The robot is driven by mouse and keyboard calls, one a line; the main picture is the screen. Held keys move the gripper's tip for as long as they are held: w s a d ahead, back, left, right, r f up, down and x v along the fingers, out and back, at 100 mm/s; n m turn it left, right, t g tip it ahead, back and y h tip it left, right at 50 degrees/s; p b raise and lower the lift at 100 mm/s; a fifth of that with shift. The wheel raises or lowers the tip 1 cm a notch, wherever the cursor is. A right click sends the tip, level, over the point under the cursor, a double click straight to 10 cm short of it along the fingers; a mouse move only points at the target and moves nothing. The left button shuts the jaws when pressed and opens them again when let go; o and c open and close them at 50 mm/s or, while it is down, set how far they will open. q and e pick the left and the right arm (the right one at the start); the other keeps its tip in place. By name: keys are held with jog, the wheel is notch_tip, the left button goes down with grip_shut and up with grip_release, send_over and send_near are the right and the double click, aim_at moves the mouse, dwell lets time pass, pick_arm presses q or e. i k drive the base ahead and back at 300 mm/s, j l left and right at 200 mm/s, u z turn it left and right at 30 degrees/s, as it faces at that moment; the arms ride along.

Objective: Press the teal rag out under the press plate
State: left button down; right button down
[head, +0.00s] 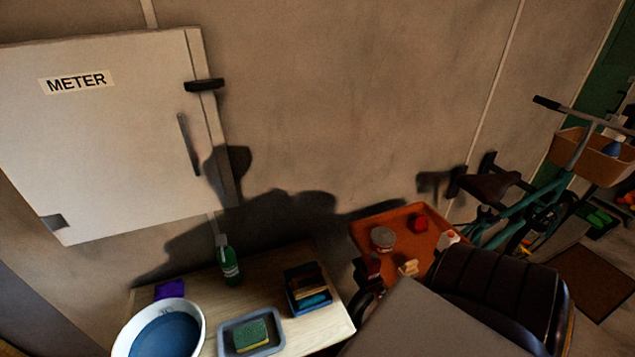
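A small dark blue bin (307,288) stands on the pale wooden table (270,266), with several folded cloths in it. A blue-teal cloth (315,300) lies at its front, which may be the teal rag; the colour is hard to settle in this light. A white basin (203,318) with blue water stands at the table's left. A shallow grey-blue tray (277,345) holds a green and yellow sponge (251,336). I cannot pick out a press plate. Neither of my grippers is in view.
A green bottle (230,266) and a purple cloth (170,289) are at the table's back. An orange tray (399,220) holds a tin (383,239) and small items. A dark ribbed seat-like thing (500,292), a bicycle (520,207) and a meter cabinet (100,140) surround the table.

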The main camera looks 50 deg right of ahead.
aim_at(306, 284)
jog(key=i+j+z, duration=0.1)
jog(key=j+z, duration=0.2)
jog(key=z, duration=0.2)
jog(key=j+z, duration=0.7)
jog(key=z, duration=0.25)
jog(key=j+z, duration=0.35)
jog(key=z, duration=0.15)
